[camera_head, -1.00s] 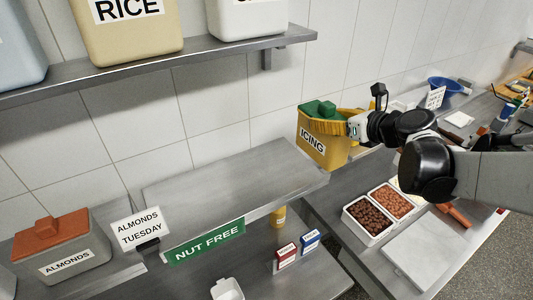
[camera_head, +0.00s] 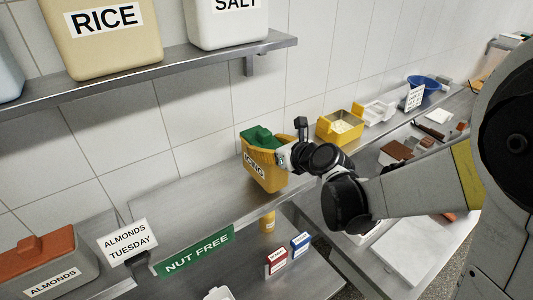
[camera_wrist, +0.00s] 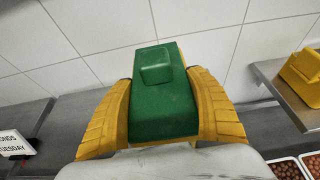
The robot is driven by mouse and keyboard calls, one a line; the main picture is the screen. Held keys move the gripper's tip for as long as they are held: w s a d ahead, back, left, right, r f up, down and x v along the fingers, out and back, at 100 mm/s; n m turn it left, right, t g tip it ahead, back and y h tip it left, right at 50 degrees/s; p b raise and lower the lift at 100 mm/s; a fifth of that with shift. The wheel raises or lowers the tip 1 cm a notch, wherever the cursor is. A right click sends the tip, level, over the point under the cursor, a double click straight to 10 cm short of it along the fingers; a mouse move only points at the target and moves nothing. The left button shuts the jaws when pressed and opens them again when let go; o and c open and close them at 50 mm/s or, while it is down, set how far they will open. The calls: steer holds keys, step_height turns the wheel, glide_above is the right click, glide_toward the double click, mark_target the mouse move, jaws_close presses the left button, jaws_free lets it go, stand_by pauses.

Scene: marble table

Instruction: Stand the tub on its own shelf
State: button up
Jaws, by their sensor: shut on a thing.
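The tub is yellow, with a green lid and an ICING label. In the head view the tub (camera_head: 268,177) is at the right end of the steel shelf marked by a green NUT FREE sign (camera_head: 197,251). My gripper (camera_head: 262,157) is shut on it from the right, near the top. In the wrist view the green lid (camera_wrist: 162,100) lies between my two yellow fingers (camera_wrist: 165,110). The tub looks upright. Its base is low over the shelf (camera_head: 190,205); I cannot tell if it touches. Its lower body is hidden in the wrist view.
An almonds tub (camera_head: 48,262) and an ALMONDS TUESDAY card (camera_head: 127,241) stand at left. The upper shelf (camera_head: 140,70) holds rice and salt tubs. A yellow open container (camera_head: 340,127) stands on the right counter. Small boxes (camera_head: 277,261) are below. The NUT FREE shelf's middle is clear.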

step_height(320, 180, down, 3)
steer(key=shift+w+f, duration=0.1)
steer(key=shift+w, duration=0.05)
steer(key=o, duration=1.4)
steer(key=shift+f, duration=0.1)
